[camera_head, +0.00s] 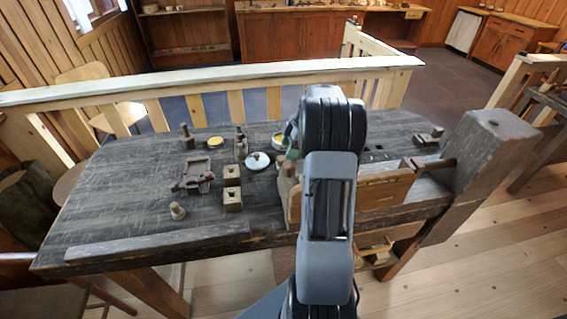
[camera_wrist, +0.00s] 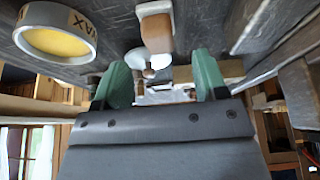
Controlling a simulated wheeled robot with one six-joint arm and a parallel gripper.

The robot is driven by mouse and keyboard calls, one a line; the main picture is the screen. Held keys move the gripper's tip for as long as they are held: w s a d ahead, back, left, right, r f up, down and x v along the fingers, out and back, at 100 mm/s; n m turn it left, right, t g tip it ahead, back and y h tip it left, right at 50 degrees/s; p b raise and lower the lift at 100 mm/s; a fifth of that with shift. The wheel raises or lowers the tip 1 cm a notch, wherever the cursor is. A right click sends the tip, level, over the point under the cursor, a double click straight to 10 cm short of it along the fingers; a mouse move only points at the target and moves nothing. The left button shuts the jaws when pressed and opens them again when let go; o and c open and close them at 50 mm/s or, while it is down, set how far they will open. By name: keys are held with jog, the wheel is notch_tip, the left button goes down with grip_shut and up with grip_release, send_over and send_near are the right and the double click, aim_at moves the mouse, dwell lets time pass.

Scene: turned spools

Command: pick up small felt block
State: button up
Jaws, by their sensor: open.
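A small block (camera_wrist: 156,30), pale on one part and brown on the other, lies on the dark bench top in the wrist view. It looks like the felt block, but I cannot be sure of its material. My gripper (camera_wrist: 161,82) has two green fingers, spread apart with nothing held between them. The block shows ahead of the gap between the fingers, apart from them. In the head view my arm covers most of the gripper, and I cannot make out the block there.
A wax tin (camera_wrist: 60,38) is left of the block in the wrist view. A white disc (camera_head: 257,160), two holed wooden blocks (camera_head: 232,199) and a wooden vise (camera_head: 385,188) are on the bench (camera_head: 120,205). A pale railing (camera_head: 200,80) runs behind. The bench's left front is mostly clear.

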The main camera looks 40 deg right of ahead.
aim_at(283, 158)
jog(key=shift+p+x, duration=0.3)
jog(key=shift+x, duration=2.45)
jog(key=shift+c, duration=0.2)
jog(key=c, duration=0.8)
jog(key=shift+c, duration=0.2)
jog(key=shift+r, duration=0.1)
